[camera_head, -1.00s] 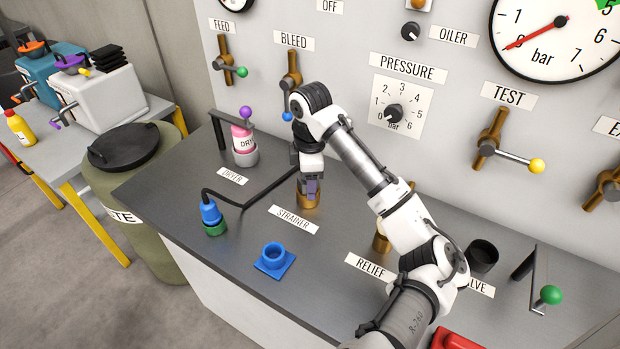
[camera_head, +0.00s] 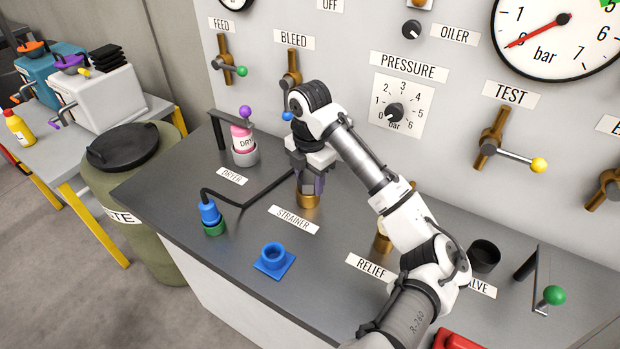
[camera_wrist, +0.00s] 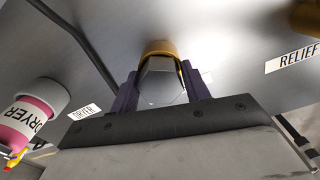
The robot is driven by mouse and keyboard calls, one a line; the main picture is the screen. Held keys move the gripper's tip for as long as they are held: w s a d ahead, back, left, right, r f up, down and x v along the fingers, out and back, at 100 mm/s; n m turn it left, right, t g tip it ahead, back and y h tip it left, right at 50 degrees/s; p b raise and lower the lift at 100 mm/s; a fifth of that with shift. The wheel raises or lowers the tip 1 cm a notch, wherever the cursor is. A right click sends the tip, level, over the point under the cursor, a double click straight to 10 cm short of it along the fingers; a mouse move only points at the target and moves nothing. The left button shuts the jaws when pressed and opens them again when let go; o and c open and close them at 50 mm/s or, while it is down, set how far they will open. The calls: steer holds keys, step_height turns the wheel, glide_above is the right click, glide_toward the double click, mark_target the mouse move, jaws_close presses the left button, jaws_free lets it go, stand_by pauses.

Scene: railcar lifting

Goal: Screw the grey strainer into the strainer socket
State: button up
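The grey strainer (camera_wrist: 161,82) stands between my gripper's two purple fingers in the wrist view, its lower end at the brass strainer socket (camera_wrist: 158,46). In the head view my gripper (camera_head: 311,183) points down at the brass socket (camera_head: 307,201), beside the STRAINER label. One finger is on each side of the strainer, very close to it. I cannot tell whether both fingers press on it. The strainer is mostly hidden by the fingers in the head view, and how deep it sits in the socket is not clear.
A pink dryer (camera_head: 242,138) stands to the left in its holder. A blue-and-green connector (camera_head: 211,216) with a black hose and a blue ring-shaped holder (camera_head: 273,257) are in front. A brass relief fitting (camera_head: 382,241) is on the right, partly behind my arm.

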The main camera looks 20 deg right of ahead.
steer(key=shift+s, duration=0.15)
steer(key=shift+c, duration=1)
steer(key=shift+m+p, duration=0.45)
steer(key=shift+m, duration=0.35)
steer(key=shift+o, duration=0.2)
steer(key=m, duration=0.2)
steer(key=shift+f+m, duration=0.1)
steer(key=shift+m, duration=0.3)
steer(key=m, duration=0.3)
steer(key=shift+s+d+m, duration=0.1)
steer(key=shift+d+m, duration=0.1)
steer(key=shift+m, duration=0.2)
steer(key=shift+c, duration=0.4)
steer(key=m, duration=0.3)
steer(key=shift+m, duration=0.4)
steer(key=m, duration=0.3)
steer(key=shift+s, duration=0.1)
steer(key=shift+a, duration=0.1)
